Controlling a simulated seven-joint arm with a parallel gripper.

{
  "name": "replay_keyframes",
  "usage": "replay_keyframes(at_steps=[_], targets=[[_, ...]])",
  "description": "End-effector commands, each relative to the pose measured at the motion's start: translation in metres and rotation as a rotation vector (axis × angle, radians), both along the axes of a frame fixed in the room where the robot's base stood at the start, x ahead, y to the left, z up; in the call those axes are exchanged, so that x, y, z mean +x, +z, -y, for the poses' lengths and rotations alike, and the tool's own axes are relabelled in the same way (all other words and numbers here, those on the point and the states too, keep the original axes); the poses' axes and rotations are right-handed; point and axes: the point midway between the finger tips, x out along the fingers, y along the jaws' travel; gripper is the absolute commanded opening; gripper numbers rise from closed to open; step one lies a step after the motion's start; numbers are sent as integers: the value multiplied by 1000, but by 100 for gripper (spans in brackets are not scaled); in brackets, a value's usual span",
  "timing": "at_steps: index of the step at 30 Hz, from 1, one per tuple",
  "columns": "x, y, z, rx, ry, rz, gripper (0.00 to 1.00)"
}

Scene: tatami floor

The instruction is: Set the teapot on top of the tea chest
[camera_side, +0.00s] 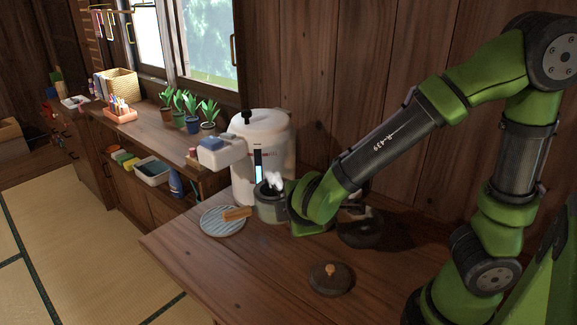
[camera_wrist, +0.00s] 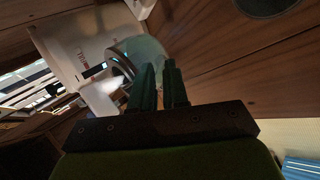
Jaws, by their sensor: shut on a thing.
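A small grey-green vessel (camera_side: 269,209) stands below the spout of the white dispenser, with white steam at its open top. I cannot tell surely that it is the teapot. It also shows as a pale round form in the wrist view (camera_wrist: 150,48), just beyond my fingers. My gripper (camera_side: 287,203) is at its right side, shut on it; its two green fingers show in the wrist view (camera_wrist: 161,80), close together. The arm hides part of the vessel's right side. I cannot identify the tea chest with certainty.
A white dispenser (camera_side: 270,135) stands close behind the vessel. A striped plate (camera_side: 222,226) with a wooden piece lies left. The front table (camera_side: 235,275) is clear.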

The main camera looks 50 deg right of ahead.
Motion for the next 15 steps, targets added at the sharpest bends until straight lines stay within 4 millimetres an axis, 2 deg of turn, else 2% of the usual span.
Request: replay_keyframes(at_steps=[2,10,15], targets=[[-2,-4,1,30,-18,15,0],[-2,-49,1,39,-13,16,0],[-2,-62,1,42,-12,20,0]])
